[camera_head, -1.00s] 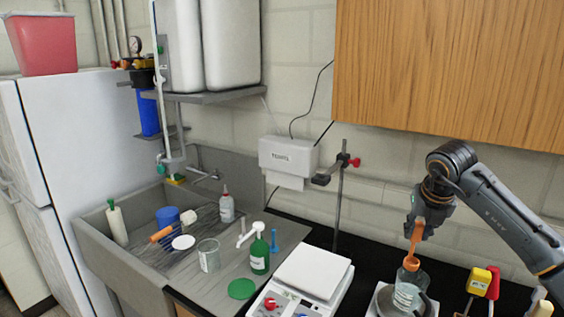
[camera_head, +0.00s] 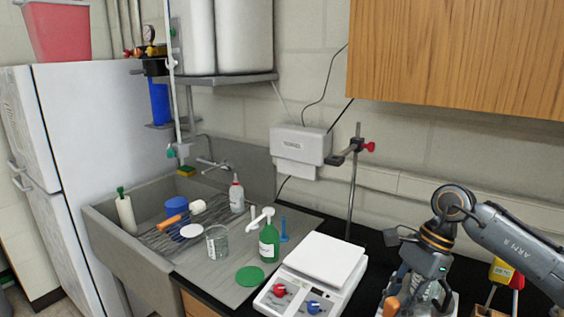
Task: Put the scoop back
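The orange scoop (camera_head: 391,306) shows only as a short piece at the bottom edge of the head view; the rest is cut off or hidden. My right gripper (camera_head: 403,296) points down and left, with the scoop at its fingertips, and appears shut on it. A clear labelled bottle (camera_head: 424,292) stands just behind the gripper and is partly covered by it. My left gripper is not in view.
A white balance (camera_head: 320,262) stands left of my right gripper. A clamp stand (camera_head: 353,190) rises behind it. A green bottle (camera_head: 269,243), a glass beaker (camera_head: 217,243) and a green disc (camera_head: 249,276) stand by the sink. A yellow-and-red item (camera_head: 503,271) is at the right.

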